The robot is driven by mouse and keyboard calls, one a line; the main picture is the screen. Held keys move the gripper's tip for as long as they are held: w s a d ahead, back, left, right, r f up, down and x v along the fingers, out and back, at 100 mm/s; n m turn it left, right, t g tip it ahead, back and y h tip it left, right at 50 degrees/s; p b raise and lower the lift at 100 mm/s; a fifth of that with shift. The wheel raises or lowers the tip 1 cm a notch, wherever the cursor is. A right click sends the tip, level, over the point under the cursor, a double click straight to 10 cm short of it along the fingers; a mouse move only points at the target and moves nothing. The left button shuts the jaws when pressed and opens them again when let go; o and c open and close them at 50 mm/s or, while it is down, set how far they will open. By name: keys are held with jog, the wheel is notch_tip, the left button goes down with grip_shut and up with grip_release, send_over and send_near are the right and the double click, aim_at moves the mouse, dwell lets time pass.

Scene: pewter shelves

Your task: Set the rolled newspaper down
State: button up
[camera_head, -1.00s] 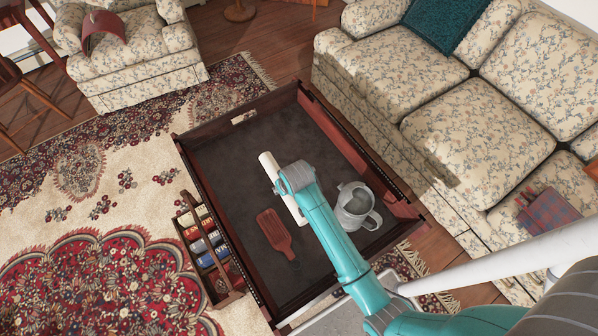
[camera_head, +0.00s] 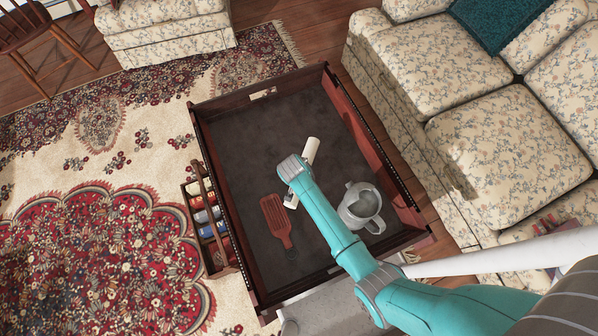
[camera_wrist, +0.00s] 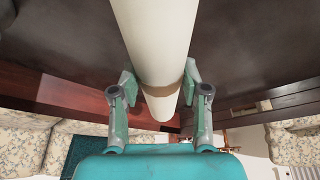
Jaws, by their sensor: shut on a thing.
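The rolled newspaper (camera_head: 311,150) is a white roll over the dark tray-like tabletop. Its two ends show on either side of my wrist in the head view, and its middle is hidden. In the wrist view the roll (camera_wrist: 162,35) runs between my fingers, with a brown band near its lower end. My gripper (camera_wrist: 160,84) is shut on it, one finger on each side. In the head view my wrist covers the fingers. I cannot tell whether the roll touches the surface.
The table has a raised wooden rim (camera_head: 203,150). A reddish-brown slotted paddle (camera_head: 275,219) lies left of my arm, and a grey pitcher (camera_head: 361,207) stands right of it. The far part of the tabletop (camera_head: 255,135) is clear. A floral sofa (camera_head: 430,70) stands right; a magazine rack (camera_head: 207,225) stands left.

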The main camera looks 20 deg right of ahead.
jog(key=m, duration=0.1)
jog(key=w+r+m+g, duration=0.1)
jog(key=m, duration=0.1)
jog(key=r+m+h, duration=0.1)
jog(key=m, duration=0.1)
jog(key=shift+w+g, duration=0.3)
jog(key=shift+w, duration=0.1)
jog(key=r+m, duration=0.1)
jog(key=m, duration=0.1)
jog(key=w+m+g, duration=0.1)
jog(key=m, duration=0.1)
jog(key=shift+r+g, duration=0.3)
jog(key=shift+r, duration=0.1)
jog(key=shift+a+f, duration=0.1)
jog(key=shift+f, duration=4.75)
jog(key=shift+f, duration=0.1)
jog(key=o, duration=1.3)
jog(key=shift+c, duration=0.2)
jog(key=v, duration=1.2)
jog(key=shift+a, duration=0.1)
